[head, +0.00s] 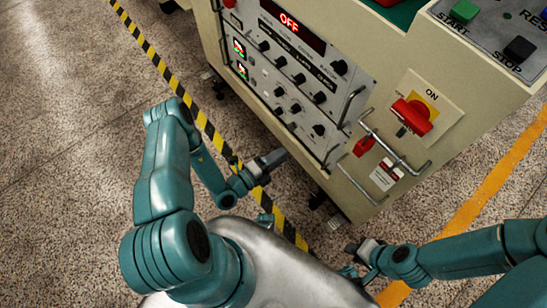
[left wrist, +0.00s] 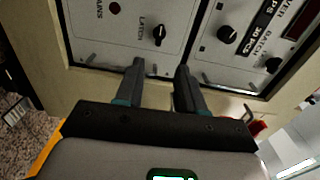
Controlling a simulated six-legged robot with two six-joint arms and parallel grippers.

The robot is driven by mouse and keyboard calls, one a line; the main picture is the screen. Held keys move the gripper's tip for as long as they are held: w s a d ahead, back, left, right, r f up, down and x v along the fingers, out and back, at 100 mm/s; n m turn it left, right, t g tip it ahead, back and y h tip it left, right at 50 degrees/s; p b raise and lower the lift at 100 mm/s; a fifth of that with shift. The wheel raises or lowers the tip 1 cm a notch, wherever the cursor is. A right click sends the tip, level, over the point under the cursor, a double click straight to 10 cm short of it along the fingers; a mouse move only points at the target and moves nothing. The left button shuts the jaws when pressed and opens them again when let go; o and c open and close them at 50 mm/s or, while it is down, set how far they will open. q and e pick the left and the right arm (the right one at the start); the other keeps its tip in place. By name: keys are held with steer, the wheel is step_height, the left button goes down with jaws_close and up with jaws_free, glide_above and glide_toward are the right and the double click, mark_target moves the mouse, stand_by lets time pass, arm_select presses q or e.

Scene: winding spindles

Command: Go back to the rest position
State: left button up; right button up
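My left gripper (head: 277,158) is in front of the lower part of the machine's control panel (head: 300,85). In the left wrist view its two fingers (left wrist: 160,75) stand apart with nothing between them, pointing at the panel face. A dark knob (left wrist: 159,32) lies beyond the fingers. My right gripper (head: 354,248) is low beside the machine's base, near the floor. It looks empty, but its fingers are too small and dark to tell if they are apart.
The cabinet (head: 372,160) has a red rotary switch (head: 413,115), a metal handle (head: 395,150) and a red padlock-like part (head: 364,146). START and STOP buttons (head: 519,49) sit on top. Yellow-black tape (head: 184,95) and a yellow line (head: 480,195) mark the floor. Open floor lies left.

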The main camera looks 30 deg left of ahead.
arm_select(q)
steer(key=shift+v, duration=1.05)
